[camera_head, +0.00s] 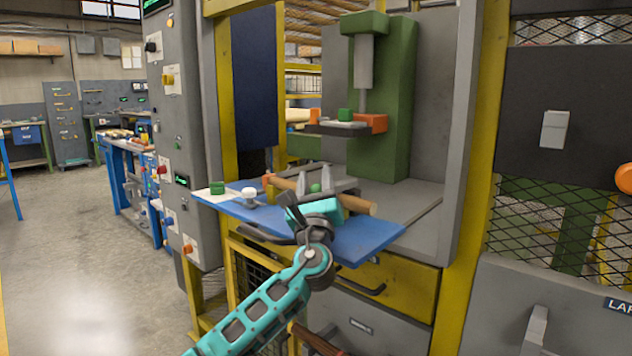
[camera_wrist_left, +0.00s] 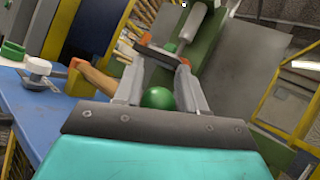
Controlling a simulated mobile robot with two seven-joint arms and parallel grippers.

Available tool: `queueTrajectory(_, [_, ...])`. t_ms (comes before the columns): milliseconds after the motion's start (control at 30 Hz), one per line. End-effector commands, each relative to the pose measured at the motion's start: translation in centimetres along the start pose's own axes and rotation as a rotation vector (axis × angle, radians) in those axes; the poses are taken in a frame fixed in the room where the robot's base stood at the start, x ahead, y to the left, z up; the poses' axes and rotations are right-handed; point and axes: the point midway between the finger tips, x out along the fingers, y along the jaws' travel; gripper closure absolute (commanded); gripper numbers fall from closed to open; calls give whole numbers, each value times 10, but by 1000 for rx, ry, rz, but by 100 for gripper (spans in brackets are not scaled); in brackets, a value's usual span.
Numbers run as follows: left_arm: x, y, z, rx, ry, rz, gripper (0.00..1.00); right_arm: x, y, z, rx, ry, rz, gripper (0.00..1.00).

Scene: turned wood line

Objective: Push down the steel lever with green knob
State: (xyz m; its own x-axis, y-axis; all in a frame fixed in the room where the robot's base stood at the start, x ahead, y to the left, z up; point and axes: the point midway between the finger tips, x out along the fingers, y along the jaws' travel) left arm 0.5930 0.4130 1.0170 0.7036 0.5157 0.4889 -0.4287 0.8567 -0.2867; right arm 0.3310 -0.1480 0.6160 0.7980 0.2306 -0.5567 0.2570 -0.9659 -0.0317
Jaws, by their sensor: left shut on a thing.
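The green knob (camera_head: 315,188) of the lever sits above the blue shelf, between the fingers of my left gripper (camera_head: 314,178). In the left wrist view, the round green knob (camera_wrist_left: 157,98) shows between the two grey fingers of the gripper (camera_wrist_left: 163,85), near their base. The left gripper is shut on the knob. The steel shaft of the lever is hidden behind the gripper, so its tilt cannot be told. My right gripper is not in view.
A wooden rod (camera_head: 358,204) lies beside the gripper on the blue shelf (camera_head: 372,236). A white knob (camera_head: 249,194) and a green button (camera_head: 217,187) are on the shelf's left. A green press (camera_head: 394,100) stands behind. Yellow posts (camera_head: 478,150) frame the machine.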

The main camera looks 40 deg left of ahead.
Motion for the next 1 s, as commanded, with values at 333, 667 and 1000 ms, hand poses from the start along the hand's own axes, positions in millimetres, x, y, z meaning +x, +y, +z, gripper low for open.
queueTrajectory(333, [0, 1, 0, 0, 0, 3, 39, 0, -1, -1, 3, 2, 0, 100])
queueTrajectory(667, [-13, 0, -1, -1, 2, 0, 39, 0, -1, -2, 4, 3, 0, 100])
queueTrajectory(1000, [-84, 1, -1, -2, 5, 2, 39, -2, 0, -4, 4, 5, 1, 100])
